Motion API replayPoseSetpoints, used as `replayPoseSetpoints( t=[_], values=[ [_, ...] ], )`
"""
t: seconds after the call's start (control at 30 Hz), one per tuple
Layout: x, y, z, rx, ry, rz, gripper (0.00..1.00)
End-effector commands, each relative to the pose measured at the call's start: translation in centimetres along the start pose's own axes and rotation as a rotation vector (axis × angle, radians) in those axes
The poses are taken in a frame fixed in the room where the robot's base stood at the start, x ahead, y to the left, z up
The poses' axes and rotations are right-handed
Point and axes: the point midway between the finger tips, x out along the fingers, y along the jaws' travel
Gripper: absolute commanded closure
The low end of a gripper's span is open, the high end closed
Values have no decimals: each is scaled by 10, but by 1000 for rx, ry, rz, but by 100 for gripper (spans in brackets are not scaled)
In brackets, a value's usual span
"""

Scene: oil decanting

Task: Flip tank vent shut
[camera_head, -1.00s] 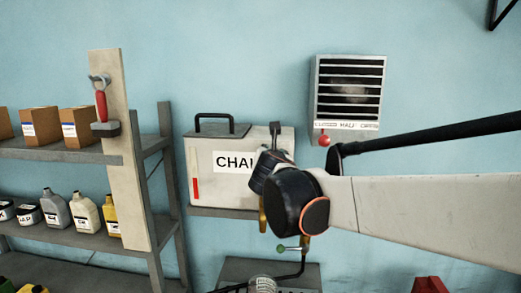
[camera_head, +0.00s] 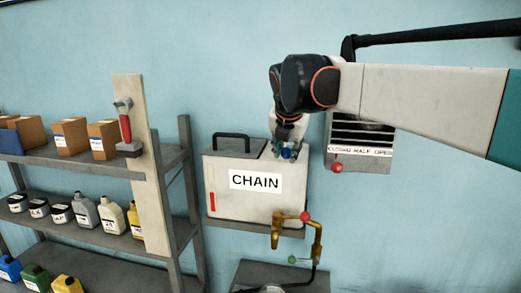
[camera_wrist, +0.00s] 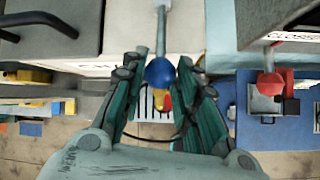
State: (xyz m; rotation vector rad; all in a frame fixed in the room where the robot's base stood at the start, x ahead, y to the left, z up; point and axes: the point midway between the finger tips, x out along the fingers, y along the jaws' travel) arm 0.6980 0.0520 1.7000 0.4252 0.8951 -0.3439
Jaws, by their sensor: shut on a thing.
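The white tank labelled CHAIN (camera_head: 226,199) stands on a wall shelf in the head view. At its top right corner is a vent lever with a blue ball knob (camera_head: 287,153). In the wrist view, the blue knob (camera_wrist: 159,71) sits on a grey metal rod (camera_wrist: 161,30) between my fingers. My gripper (camera_head: 288,148) is at the tank's upper right, pointing down, with its fingers shut on the knob. The wrist view shows the green fingers (camera_wrist: 158,88) on both sides of it. The lever's base is partly hidden by my wrist in the head view.
A wall vent box (camera_head: 375,155) with a red knob (camera_head: 337,168) is close on the right. A brass tap (camera_head: 276,232) with a red knob is below the tank. Shelves with bottles (camera_head: 84,212) and boxes (camera_head: 70,136) stand left. Bare wall lies above the tank.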

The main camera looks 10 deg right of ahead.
Motion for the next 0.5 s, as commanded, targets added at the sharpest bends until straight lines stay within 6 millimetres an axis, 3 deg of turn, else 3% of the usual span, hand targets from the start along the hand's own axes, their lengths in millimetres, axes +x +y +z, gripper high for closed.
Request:
replayPoseSetpoints(
  t=[0.5],
  values=[
    [-6,5,14,-1,-14,5,100]
  ],
)
